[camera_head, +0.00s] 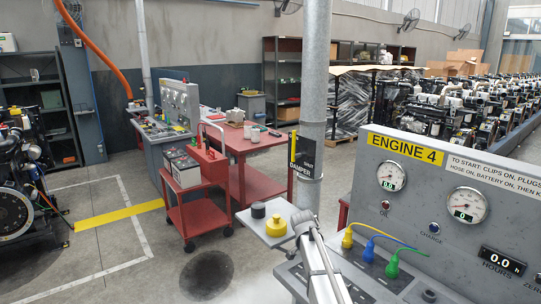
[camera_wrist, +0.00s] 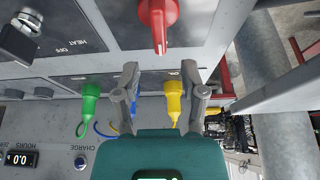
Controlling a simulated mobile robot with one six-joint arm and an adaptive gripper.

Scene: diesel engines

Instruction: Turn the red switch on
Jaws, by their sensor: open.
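The red switch (camera_wrist: 158,22) shows at the top centre of the wrist view, a rotary knob with a long narrow handle on the grey console. Its handle points down the picture, toward my gripper. My gripper (camera_wrist: 163,78) is open, its two grey fingers apart and empty, with the switch handle's end just beyond and between the fingertips. I see no contact between them. The red switch is not visible there, and my arm covers part of the console.
Yellow (camera_head: 347,239), blue (camera_head: 368,249) and green (camera_head: 393,265) plugs stand close by on the console. Behind them rises the ENGINE 4 gauge panel (camera_head: 430,200). A metal post (camera_head: 315,90) and a side shelf with a yellow cap (camera_head: 275,228) are near.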

